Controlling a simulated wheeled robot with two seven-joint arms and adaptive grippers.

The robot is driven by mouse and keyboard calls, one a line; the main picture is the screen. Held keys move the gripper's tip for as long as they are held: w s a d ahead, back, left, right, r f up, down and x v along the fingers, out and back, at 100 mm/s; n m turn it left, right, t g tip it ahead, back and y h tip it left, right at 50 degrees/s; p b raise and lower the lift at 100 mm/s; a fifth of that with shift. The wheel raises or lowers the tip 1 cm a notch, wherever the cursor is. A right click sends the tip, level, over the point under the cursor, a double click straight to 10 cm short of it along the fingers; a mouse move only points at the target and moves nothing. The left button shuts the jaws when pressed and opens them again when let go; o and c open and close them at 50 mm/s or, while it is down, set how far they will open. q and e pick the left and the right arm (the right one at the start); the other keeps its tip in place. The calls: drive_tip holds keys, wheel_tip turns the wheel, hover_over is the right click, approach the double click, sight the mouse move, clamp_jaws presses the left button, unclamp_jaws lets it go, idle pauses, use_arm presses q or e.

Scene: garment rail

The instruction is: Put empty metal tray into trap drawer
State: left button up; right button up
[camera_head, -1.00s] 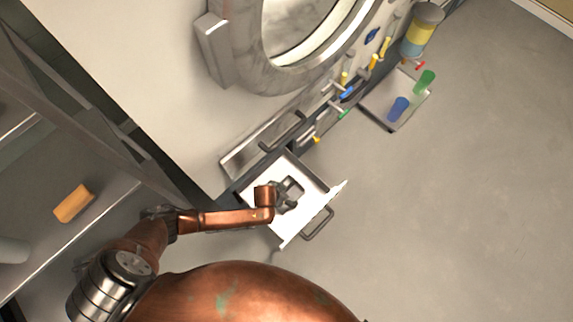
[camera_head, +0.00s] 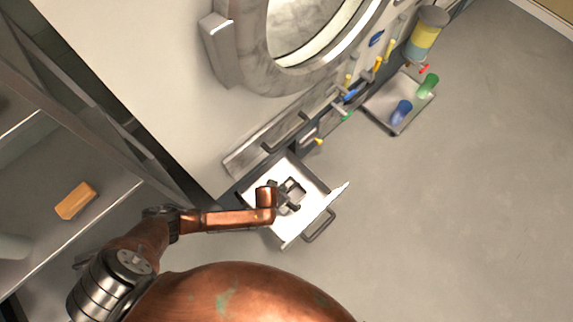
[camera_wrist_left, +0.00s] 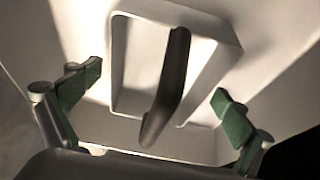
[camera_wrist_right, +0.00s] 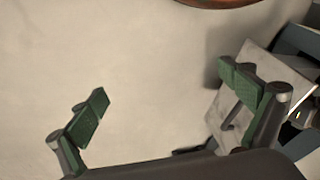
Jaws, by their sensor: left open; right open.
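The trap drawer (camera_head: 313,187) is pulled open, with a pale interior and a bar handle on its front. The small grey metal tray (camera_head: 299,187) sits inside it, partly covered by my left gripper (camera_head: 284,195). In the left wrist view the tray (camera_wrist_left: 226,42) is a rectangular frame with a dark handle (camera_wrist_left: 170,85) across it. My left gripper (camera_wrist_left: 157,100) is open, its green-padded fingers on either side of the handle and apart from it. My right gripper (camera_wrist_right: 165,100) is open and empty; the head view does not show it.
A closed drawer front (camera_head: 245,152) with a bar handle is beside the open one. Levers and valves line the machine. A wall-mounted tray (camera_head: 378,112) holds a blue cup (camera_head: 402,111) and a green cup (camera_head: 428,86). An orange block (camera_head: 76,201) lies on the left shelf. The floor at right is clear.

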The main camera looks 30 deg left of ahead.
use_arm(q)
drive_tip(key=shift+r, duration=0.3)
drive_tip(key=p+v, duration=0.4)
drive_tip(key=v, duration=0.3)
drive_tip(key=shift+w+r+p, duration=0.1)
drive_tip(key=shift+w+p, duration=0.05)
drive_tip(key=shift+p, duration=0.15)
use_arm(e)
drive_tip(key=s+d+r+g+h, duration=0.2)
drive_tip(key=s+d+r+g, duration=0.1)
drive_tip(key=s+d+r, duration=0.3)
use_arm(q)
drive_tip(key=p+v, duration=0.1)
drive_tip(key=v, duration=0.1)
drive_tip(key=shift+r, duration=0.25)
drive_tip(key=shift+p+v, duration=0.65)
drive_tip(key=shift+v, duration=0.2)
drive_tip(key=shift+s+r, duration=0.15)
drive_tip(key=shift+s, duration=0.15)
use_arm(e)
wheel_tip(320, 180, down, 6)
drive_tip(key=s, duration=0.2)
drive_tip(key=shift+d+f, duration=0.25)
drive_tip(key=shift+d, duration=0.1)
